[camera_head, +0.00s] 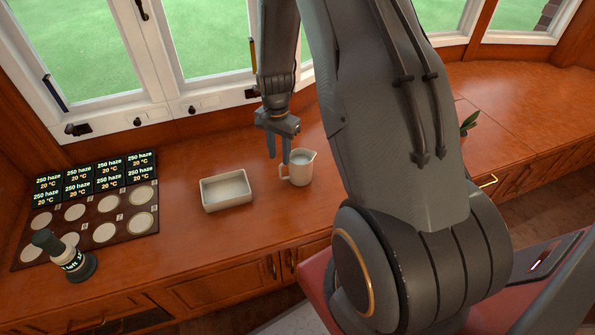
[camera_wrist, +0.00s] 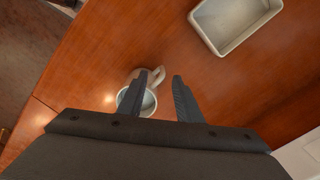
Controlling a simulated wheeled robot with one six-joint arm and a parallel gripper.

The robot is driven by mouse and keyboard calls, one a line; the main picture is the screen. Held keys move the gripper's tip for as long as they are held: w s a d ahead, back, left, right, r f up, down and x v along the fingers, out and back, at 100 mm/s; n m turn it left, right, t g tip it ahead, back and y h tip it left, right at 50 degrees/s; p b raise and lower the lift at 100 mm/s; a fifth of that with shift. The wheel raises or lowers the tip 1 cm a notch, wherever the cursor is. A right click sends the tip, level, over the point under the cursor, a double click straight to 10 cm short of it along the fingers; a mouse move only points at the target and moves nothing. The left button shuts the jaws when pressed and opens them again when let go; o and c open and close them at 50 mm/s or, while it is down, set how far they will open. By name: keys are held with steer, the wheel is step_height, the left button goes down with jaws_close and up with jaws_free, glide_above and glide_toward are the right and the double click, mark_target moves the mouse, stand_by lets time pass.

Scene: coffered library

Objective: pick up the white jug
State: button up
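The white jug (camera_head: 300,168) stands upright on the wooden counter, with its handle on the left side in the head view. In the wrist view the jug (camera_wrist: 149,103) shows partly behind my left finger, its handle pointing up and right. My gripper (camera_head: 279,157) is above the counter at the jug's handle side, fingers pointing down. In the wrist view my gripper (camera_wrist: 158,84) is open, and the handle appears in the gap between its two fingers. I cannot tell how far the fingertips are above the handle, or whether they touch it.
A white rectangular dish (camera_head: 226,191) stands left of the jug. Further left are a panel (camera_head: 104,216) with round white pads and small displays, and a dark cylindrical object (camera_head: 72,262). Windows line the back. A plant (camera_head: 468,122) is at right. Counter between dish and panel is clear.

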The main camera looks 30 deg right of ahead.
mark_target(281, 165)
steer(key=shift+w+d+f+m, duration=0.15)
steer(key=shift+w+d+f, duration=0.05)
steer(key=shift+f, duration=0.3)
steer(key=shift+w+d+f+m, duration=0.15)
steer(key=shift+d+f, duration=0.05)
steer(key=shift+f, duration=0.3)
steer(key=shift+w+f+p, duration=0.2)
steer(key=shift+f+p, duration=0.35)
steer(key=shift+f, duration=3.25)
jaws_close()
